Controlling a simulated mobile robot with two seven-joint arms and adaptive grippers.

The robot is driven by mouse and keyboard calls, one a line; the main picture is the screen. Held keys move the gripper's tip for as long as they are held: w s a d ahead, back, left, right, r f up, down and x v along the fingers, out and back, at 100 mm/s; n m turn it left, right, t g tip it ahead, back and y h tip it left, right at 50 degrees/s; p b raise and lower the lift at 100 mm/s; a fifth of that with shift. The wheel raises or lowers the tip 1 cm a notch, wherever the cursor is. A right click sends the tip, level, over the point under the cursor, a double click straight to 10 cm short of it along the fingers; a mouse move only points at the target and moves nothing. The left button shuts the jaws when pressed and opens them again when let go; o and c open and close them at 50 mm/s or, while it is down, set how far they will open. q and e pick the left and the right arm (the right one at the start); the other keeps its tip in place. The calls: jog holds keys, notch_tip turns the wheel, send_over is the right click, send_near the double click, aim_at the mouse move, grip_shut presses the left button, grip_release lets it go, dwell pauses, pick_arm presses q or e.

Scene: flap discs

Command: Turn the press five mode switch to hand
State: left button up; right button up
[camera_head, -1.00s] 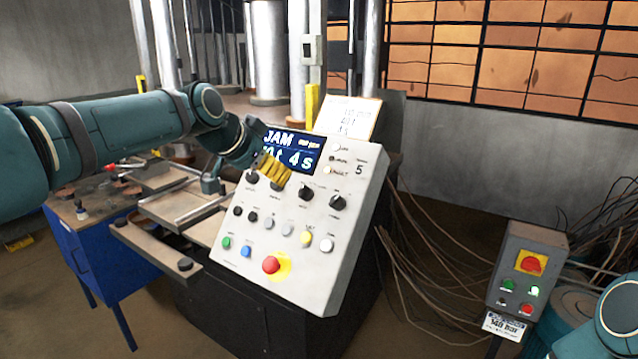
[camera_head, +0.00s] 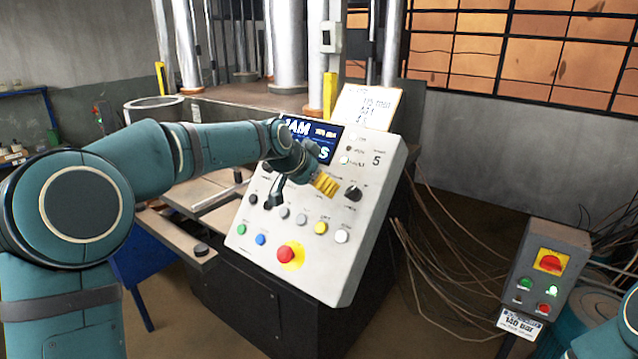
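The press control panel (camera_head: 328,262) is a sloping white console marked 5, with a blue display (camera_head: 328,130) at its top. A black rotary knob (camera_head: 352,193) shows at the right end of its upper knob row. The labels are too small to read, so I cannot tell which knob is the mode switch. My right gripper is out of view; only a bit of that arm shows at lower right.
A red emergency button (camera_head: 286,254) on a yellow plate sits low on the panel, below coloured buttons. A grey switch box (camera_head: 549,262) stands at right. Loose cables (camera_head: 440,265) hang between. A ledge (camera_head: 175,237) juts out left of the panel.

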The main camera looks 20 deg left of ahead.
pick_arm(q)
jog(key=shift+w+d+f, duration=0.1)
jog(key=shift+w+f, duration=0.1)
jog(key=shift+f, duration=0.1)
grip_shut()
dwell(0.4)
jog(key=n, duration=0.8)
jog(key=shift+h+p, duration=0.35)
jog(key=shift+h, duration=0.05)
jog(key=shift+s+d+f+n, duration=0.1)
jog(key=shift+n, duration=0.3)
